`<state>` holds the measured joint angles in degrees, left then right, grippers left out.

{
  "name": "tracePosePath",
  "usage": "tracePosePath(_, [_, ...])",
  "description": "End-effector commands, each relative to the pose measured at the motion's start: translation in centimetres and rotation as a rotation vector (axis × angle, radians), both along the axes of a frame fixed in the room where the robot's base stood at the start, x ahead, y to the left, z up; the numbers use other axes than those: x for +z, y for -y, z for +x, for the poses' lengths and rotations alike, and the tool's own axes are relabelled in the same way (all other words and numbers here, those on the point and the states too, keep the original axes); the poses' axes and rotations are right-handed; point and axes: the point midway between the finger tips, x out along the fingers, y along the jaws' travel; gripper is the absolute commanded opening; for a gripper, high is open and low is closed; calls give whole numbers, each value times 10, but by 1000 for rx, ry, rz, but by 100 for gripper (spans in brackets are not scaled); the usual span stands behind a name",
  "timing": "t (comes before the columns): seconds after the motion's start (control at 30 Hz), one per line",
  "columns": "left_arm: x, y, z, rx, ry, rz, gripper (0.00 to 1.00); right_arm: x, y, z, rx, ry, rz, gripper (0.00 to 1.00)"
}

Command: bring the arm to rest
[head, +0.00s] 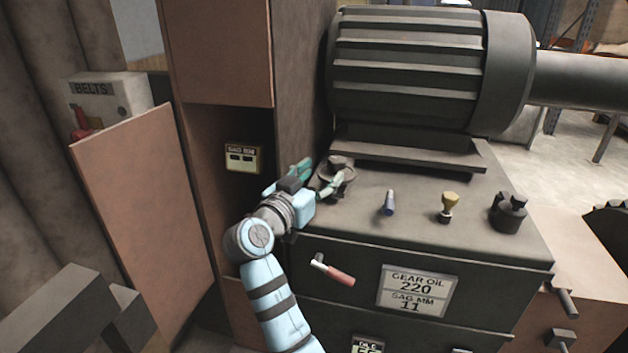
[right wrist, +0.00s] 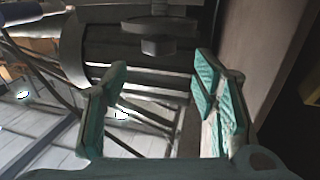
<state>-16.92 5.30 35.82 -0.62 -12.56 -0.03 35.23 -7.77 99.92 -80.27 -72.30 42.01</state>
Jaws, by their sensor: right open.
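My right arm, light blue with dark bands, rises from the bottom middle of the head view. Its gripper (head: 319,179) has teal fingers spread apart beside a dark round knob-topped fitting (head: 337,165) on the cabinet top. In the right wrist view the fingers of the right gripper (right wrist: 158,100) stand wide apart with nothing held between them. A dark knobbed part (right wrist: 158,35) shows beyond the fingertips there. Whether a finger touches the fitting I cannot tell. My left gripper is not in view.
A red handle (head: 333,270) projects in front. An open brown door (head: 145,220) is at left.

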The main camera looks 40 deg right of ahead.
Motion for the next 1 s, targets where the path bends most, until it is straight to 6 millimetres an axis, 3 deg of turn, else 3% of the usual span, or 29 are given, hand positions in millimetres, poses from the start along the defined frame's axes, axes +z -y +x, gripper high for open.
tracePosePath(0.1, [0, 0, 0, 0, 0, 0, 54, -1, -22, -9, 2, 0, 2, 54])
tracePosePath(0.2, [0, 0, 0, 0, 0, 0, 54, 0, -31, -14, -1, 0, 1, 54])
tracePosePath(0.73, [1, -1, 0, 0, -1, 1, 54, 1, -32, -14, -1, 0, -1, 54])
tracePosePath(0.83, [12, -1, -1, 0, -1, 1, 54, 13, -32, -14, -1, 0, -1, 54])
tracePosePath(1.0, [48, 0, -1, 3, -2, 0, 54, 48, -32, -14, -1, 0, -1, 54])
